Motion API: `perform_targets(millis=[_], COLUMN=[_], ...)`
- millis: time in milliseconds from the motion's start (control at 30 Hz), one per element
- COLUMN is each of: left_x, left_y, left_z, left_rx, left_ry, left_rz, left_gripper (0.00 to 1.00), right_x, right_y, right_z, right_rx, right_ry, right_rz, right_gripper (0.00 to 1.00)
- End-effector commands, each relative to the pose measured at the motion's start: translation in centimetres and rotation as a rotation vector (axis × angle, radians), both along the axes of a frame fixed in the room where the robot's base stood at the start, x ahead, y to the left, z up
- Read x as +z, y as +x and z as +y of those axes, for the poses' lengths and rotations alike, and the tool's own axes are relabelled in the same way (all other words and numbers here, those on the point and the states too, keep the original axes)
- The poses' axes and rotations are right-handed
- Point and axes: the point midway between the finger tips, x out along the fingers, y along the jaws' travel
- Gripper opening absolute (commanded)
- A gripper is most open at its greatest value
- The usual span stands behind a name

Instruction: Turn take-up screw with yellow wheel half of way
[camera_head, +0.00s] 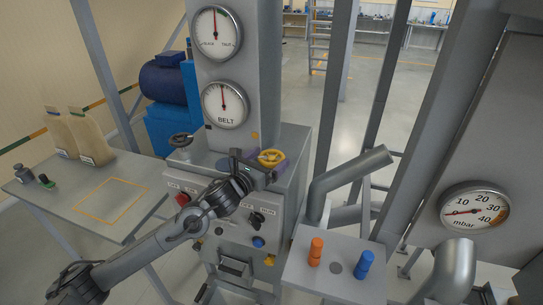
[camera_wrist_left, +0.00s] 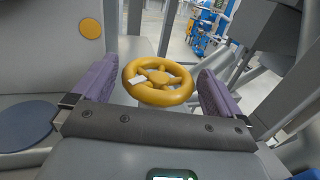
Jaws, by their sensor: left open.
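The yellow wheel (camera_head: 271,156) sits on top of the grey control cabinet, below the BELT dial (camera_head: 225,105). My left gripper (camera_head: 265,163) is at the wheel, with its jaws open. In the left wrist view the yellow wheel (camera_wrist_left: 158,82) lies between the two purple fingers of the left gripper (camera_wrist_left: 158,76), with a gap visible on each side. A small white mark shows on the wheel's left part. The take-up screw below the wheel is hidden. The BELT dial's red needle points about straight up. My right gripper is not in view.
A dark handwheel (camera_head: 181,140) stands left of the yellow wheel. Knobs and a red button (camera_head: 183,199) are on the cabinet front. A shelf (camera_head: 335,268) with orange and blue pegs and a grey pipe (camera_head: 350,170) are at the right. A table (camera_head: 95,200) with bags stands at left.

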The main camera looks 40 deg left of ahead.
Motion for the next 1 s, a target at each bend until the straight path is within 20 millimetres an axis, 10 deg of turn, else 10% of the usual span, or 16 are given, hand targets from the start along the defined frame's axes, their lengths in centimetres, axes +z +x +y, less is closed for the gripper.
perform_targets(millis=[567, 833, 1000], left_x=[0.0, 0.0, -0.1], left_y=[2.0, 2.0, 2.0], left_z=[0.1, 0.1, 0.1], left_rx=[0.0, 0.0, 0.007], left_ry=[0.0, 0.0, 0.0], left_rz=[0.0, 0.0, -0.001], left_gripper=[1.0, 0.63, 0.63], right_x=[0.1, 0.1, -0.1], right_y=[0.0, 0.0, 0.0], right_z=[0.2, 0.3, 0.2], right_rx=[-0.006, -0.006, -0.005], right_ry=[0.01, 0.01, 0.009], right_rz=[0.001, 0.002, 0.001], right_gripper=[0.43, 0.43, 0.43])
